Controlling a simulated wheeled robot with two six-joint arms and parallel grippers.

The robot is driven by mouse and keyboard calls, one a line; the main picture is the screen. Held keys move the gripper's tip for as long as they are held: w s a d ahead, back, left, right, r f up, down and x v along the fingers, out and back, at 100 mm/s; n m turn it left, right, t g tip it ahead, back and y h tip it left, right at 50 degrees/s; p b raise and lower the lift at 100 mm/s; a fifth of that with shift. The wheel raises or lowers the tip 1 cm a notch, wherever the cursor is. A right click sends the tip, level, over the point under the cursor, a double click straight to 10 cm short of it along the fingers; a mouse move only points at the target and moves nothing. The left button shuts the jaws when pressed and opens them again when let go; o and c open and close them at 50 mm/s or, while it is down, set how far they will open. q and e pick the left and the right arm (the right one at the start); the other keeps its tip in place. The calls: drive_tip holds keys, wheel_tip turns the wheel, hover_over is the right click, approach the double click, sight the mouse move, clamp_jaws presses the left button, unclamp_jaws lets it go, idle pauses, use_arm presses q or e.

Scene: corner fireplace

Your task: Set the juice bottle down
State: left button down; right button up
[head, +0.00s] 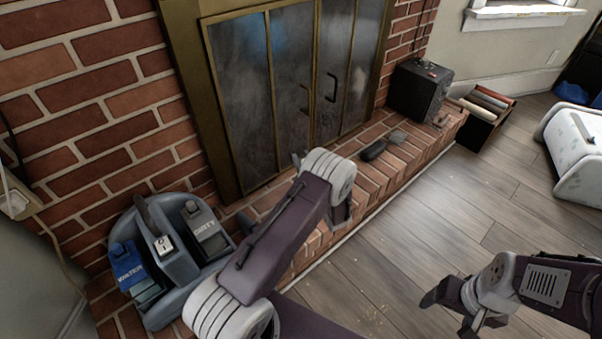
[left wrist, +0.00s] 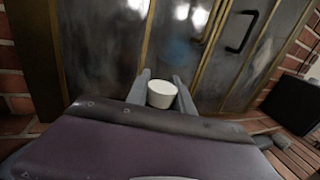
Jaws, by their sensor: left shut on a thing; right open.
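The juice bottle shows only as a white round cap (left wrist: 162,94) in the left wrist view. Its body is hidden behind my wrist. My left gripper (left wrist: 164,88) is shut on it, with one grey finger on each side of the cap, in front of the fireplace doors. In the head view my left arm hides the bottle, and I cannot tell whether it touches the brick hearth (head: 385,175). My right gripper (head: 452,308) is open and empty above the wood floor at the lower right.
A grey-blue cleaning machine (head: 180,265) with a blue tank stands on the hearth at left. A dark brush-like tool (head: 375,150) and a black box (head: 418,92) lie further right. Glass fireplace doors (head: 290,85) rise behind.

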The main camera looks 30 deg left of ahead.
use_arm(q)
drive_tip(key=f+b, duration=0.3)
drive_tip(key=f, duration=0.1)
drive_tip(key=shift+a+f, duration=0.1)
drive_tip(key=shift+a, duration=0.25)
drive_tip(key=c, duration=1.1)
unclamp_jaws()
drive_tip(key=shift+f, duration=0.15)
